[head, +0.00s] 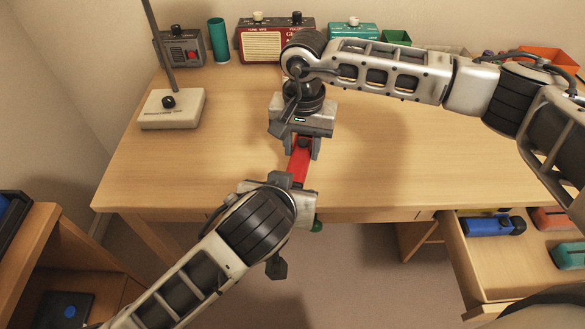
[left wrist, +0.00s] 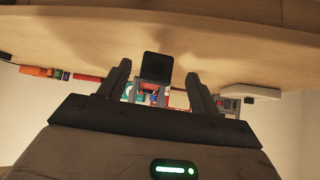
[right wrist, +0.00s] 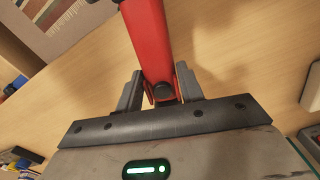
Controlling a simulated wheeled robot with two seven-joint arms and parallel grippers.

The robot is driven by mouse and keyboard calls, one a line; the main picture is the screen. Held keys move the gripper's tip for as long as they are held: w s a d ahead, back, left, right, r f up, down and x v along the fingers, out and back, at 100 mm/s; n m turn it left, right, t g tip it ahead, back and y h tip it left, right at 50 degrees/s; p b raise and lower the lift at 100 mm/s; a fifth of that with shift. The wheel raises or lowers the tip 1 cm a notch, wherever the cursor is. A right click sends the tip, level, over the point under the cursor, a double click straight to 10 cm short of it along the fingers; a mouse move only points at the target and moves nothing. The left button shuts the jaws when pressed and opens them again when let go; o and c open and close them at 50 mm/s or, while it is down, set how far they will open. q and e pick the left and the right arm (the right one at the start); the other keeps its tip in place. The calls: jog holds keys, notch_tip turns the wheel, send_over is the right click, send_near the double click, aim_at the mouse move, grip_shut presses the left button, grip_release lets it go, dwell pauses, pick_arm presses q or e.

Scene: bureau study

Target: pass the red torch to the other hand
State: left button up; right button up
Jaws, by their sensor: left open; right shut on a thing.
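The red torch (head: 299,163) hangs over the desk's front part, its red body reaching from my right gripper (head: 302,145) toward my left gripper (head: 297,188). My right gripper is shut on it; the right wrist view shows the red body (right wrist: 147,40) rising from between the fingers, with a dark round button near them. My left gripper is open at the torch's other end. In the left wrist view a dark square end (left wrist: 158,66), apparently the torch's, shows between the spread fingers (left wrist: 158,76), with a gap on each side. Contact there cannot be told.
The wooden desk (head: 200,165) is clear in the middle. A lamp base (head: 172,110), green cup (head: 219,42), red radio (head: 262,45) and teal box (head: 352,35) stand toward its back and left. An open drawer (head: 470,265) at right holds a blue item (head: 488,226) and others.

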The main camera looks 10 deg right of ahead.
aim_at(294, 167)
pick_arm(q)
jog(key=w+d, duration=0.1)
jog(key=w, duration=0.2)
jog(key=w+d, duration=0.1)
jog(key=w, duration=0.1)
jog(key=shift+w+d, duration=0.1)
jog(key=shift+d, duration=0.2)
jog(key=shift+w+d+f, duration=0.2)
jog(key=shift+w+f, duration=0.2)
jog(key=shift+f, duration=0.05)
jog(key=c, duration=1.2)
pick_arm(e)
jog(key=o, duration=1.2)
jog(key=shift+c, duration=0.2)
